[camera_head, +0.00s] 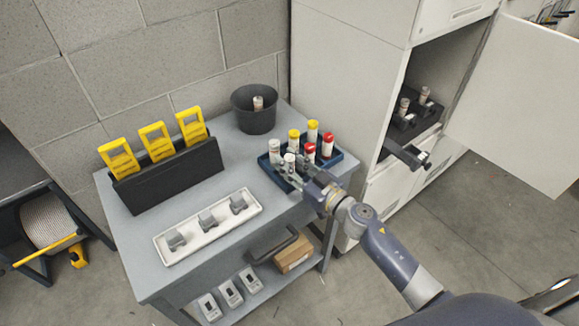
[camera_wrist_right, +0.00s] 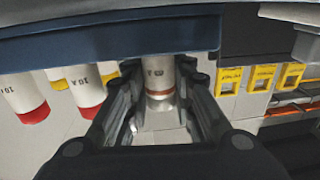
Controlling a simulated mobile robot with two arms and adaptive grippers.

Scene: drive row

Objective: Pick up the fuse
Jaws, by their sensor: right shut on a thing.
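A dark blue tray (camera_head: 348,162) on the grey cart holds several upright white fuses: two with red caps (camera_head: 327,138), two with yellow caps (camera_head: 313,126) and plain pale-topped ones (camera_head: 274,147). My right gripper (camera_head: 290,171) is at the tray's front edge, shut on a pale fuse (camera_head: 289,159). In the right wrist view the held fuse (camera_wrist_right: 158,75) is between the two fingers (camera_wrist_right: 158,112), with a brownish band near its end. Red-capped fuses (camera_wrist_right: 25,98) show beside it. My left gripper is in no view.
A black bin (camera_head: 255,121) with one fuse in it stands behind the tray. A dark rack with yellow pieces (camera_head: 167,175) and a white tray of grey parts (camera_head: 180,250) are at left. An open cabinet (camera_head: 400,150) with fuses inside stands at right.

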